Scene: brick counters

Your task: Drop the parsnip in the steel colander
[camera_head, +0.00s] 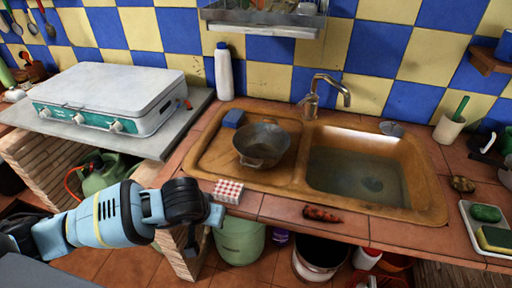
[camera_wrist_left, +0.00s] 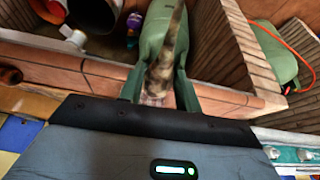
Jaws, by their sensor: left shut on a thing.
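The steel colander (camera_head: 262,143), a dark grey metal bowl with small handles, stands upright on the drainboard left of the sink basin. My left gripper (camera_head: 217,213) is at the counter's front edge, in front of and below the colander and apart from it. In the left wrist view my left gripper (camera_wrist_left: 160,92) is shut on a long, tapered, tan-brown mottled thing, which looks like the parsnip (camera_wrist_left: 168,58). In the head view I cannot make out the parsnip at the gripper. My right gripper is not in view.
A reddish-brown root (camera_head: 322,214) lies before the sink basin (camera_head: 360,170). A green bin (camera_head: 240,240) is below.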

